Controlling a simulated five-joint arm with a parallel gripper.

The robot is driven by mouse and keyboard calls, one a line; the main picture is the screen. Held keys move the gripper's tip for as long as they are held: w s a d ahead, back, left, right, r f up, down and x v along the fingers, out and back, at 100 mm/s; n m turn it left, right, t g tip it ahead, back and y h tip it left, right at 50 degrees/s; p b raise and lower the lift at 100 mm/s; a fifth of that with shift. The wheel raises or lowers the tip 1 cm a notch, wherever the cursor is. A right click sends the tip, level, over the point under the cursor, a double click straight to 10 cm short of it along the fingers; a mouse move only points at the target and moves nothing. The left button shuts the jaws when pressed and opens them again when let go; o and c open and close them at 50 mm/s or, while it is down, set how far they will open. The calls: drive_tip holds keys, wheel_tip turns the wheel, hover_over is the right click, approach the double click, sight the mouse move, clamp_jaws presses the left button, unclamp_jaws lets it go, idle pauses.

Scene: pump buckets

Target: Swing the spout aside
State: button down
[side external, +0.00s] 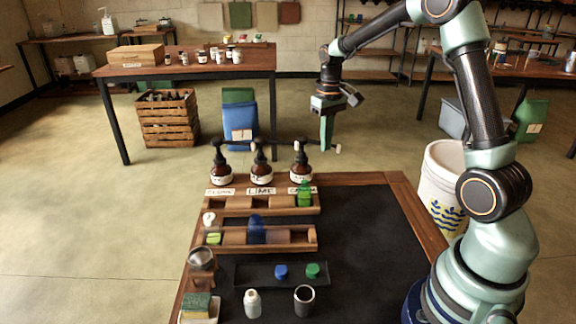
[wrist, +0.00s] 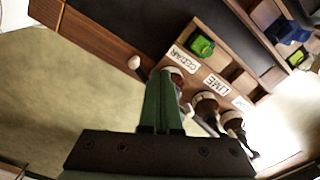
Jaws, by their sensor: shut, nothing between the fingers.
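Three brown pump bottles with black heads stand in a row at the back edge of the table. The right one, the cedar bottle (side external: 301,172), has its spout (side external: 325,147) reaching right to a pale tip; this tip (wrist: 133,62) shows left of my fingers in the wrist view. The lime bottle (side external: 261,172) stands in the middle, and another bottle (side external: 220,172) stands at left. My gripper (side external: 326,146) is shut and empty, pointing down at the cedar spout. My fingers (wrist: 166,76) hide part of the spout in the wrist view. I cannot tell whether they touch it.
In front of the bottles are wooden racks (side external: 264,249) with a green block (side external: 304,196) and a blue piece (side external: 256,232). A dark tray (side external: 252,271) holds a blue and a green cap. A white bucket (side external: 440,180) stands right of the table. The black mat's right side is clear.

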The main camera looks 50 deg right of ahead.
drive_tip(key=shift+w+d, duration=0.15)
drive_tip(key=shift+d, duration=0.5)
drive_tip(key=shift+a, duration=0.15)
wheel_tip(320, 180, up, 7)
drive_tip(key=shift+s+a, duration=0.2)
drive_tip(key=shift+a, duration=0.2)
idle(0.4)
